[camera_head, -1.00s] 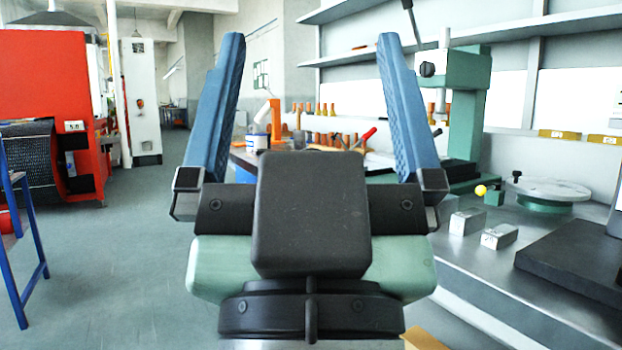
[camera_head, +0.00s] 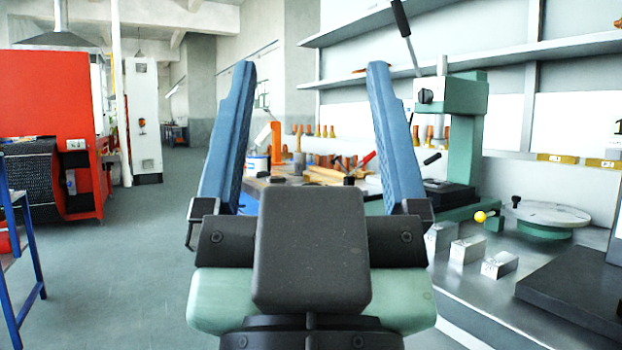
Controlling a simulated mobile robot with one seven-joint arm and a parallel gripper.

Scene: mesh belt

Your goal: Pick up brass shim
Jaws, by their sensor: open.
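My gripper (camera_head: 310,75) is in the middle of the head view, with its two blue fingers spread wide and pointing up and away. Nothing is between the fingers close by; the workshop shows through the gap. I cannot make out a brass shim. Small yellow-brass pieces (camera_head: 557,159) sit along the back of the bench at right, well away from my gripper, but I cannot tell whether either is the shim. My gripper's body hides part of the bench behind it.
A metal bench (camera_head: 480,290) at right carries metal blocks (camera_head: 467,250), a round plate (camera_head: 548,213) and a green press (camera_head: 465,130). A cluttered worktop (camera_head: 290,180) stands behind my gripper. A red machine (camera_head: 45,100) and blue frame (camera_head: 22,235) stand left. The floor (camera_head: 130,270) between is clear.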

